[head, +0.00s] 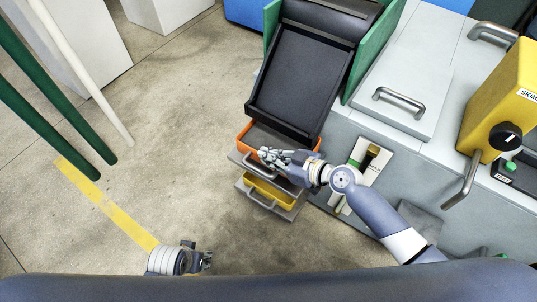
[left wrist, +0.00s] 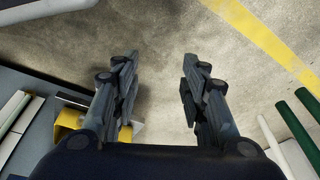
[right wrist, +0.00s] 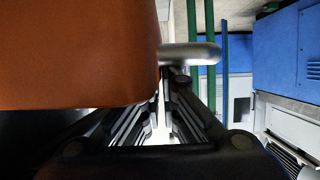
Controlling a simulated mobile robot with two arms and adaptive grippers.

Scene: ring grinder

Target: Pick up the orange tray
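The orange tray (head: 243,132) sits under the lower end of the dark chute, on the front of the machine. Its smooth orange side (right wrist: 75,55) fills the upper left of the right wrist view, with a silver handle (right wrist: 195,54) beside it. My right gripper (head: 269,155) is at the tray's front edge. In the right wrist view its fingers (right wrist: 164,95) converge close to the handle; the tips are partly hidden, so I cannot tell whether they grip it. My left gripper (head: 207,262) is low over the floor; its fingers (left wrist: 158,75) are apart and empty.
A yellow drawer (head: 270,192) with a bar handle is below the tray. The dark chute (head: 303,85) rises behind it. A yellow control box (head: 497,100) with a lever stands at the right. Green posts (head: 55,110) stand at the left; the floor (head: 170,130) between is clear.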

